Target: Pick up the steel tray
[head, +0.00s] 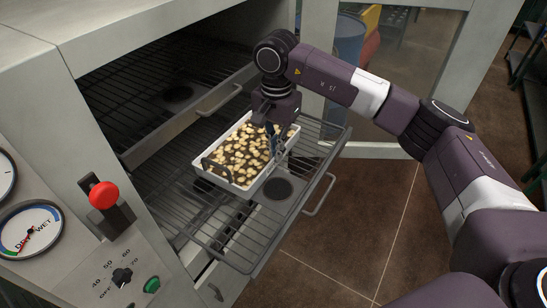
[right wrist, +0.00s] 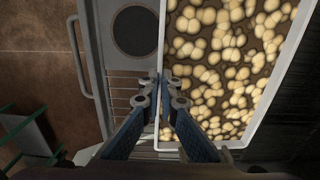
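The steel tray (head: 262,181) looks pale, is rectangular and is filled with small rounded yellow-brown pieces. It sits on the pulled-out wire rack (head: 222,232) of the oven-like cabinet, with a dark handle at its near end. My right gripper (head: 272,150) points down at the tray's right long side. In the right wrist view, the fingers of my right gripper (right wrist: 160,78) straddle the tray's rim, one inside and one outside, and their tips close in on it. The tray (right wrist: 284,68) fills the right of that view. My left gripper is not in view.
The rack has a front handle (head: 320,194) and a round dark disc (head: 277,188) beside the tray. Another rack with a handle (head: 218,99) is inside the cabinet. A control panel with a red button (head: 103,195) is at left. The open glass door (head: 400,50) stands behind my arm.

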